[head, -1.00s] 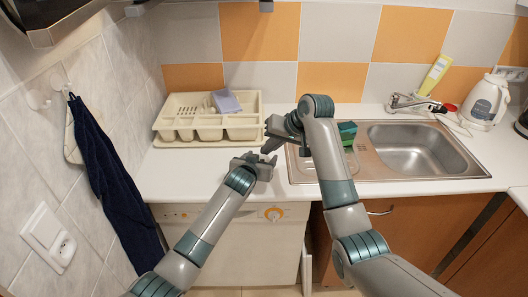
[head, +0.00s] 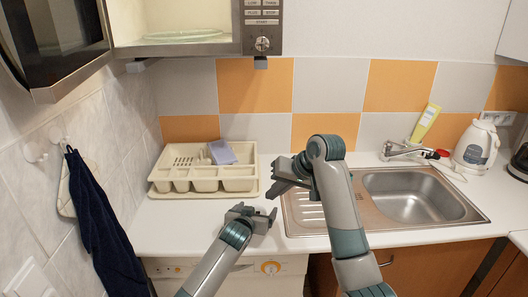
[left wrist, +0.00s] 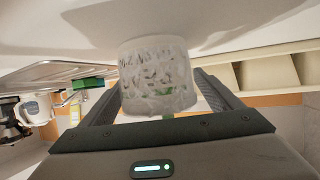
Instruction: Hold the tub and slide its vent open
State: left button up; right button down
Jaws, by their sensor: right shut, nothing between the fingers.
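The tub (left wrist: 158,78), whitish and translucent with a leafy pattern, sits between the fingers of my left gripper in the left wrist view. The finger edges meet it on both sides. I cannot make it out in the head view. My left gripper (head: 257,216) is low over the worktop, in front of the dish rack. My right gripper (head: 280,181) is shut and empty, a little above and right of the left one, apart from it. The tub's vent cannot be made out.
A cream dish rack (head: 160,190) stands behind my left gripper. The steel sink (head: 470,212) and its drainer lie to the right, partly behind my right arm. A green block (left wrist: 88,84) shows in the left wrist view. A microwave (head: 180,48) hangs above.

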pick_arm(q)
jog(key=shift+s, duration=0.15)
jog(key=shift+v, duration=5.85)
jog(key=shift+s+d+f, duration=0.1)
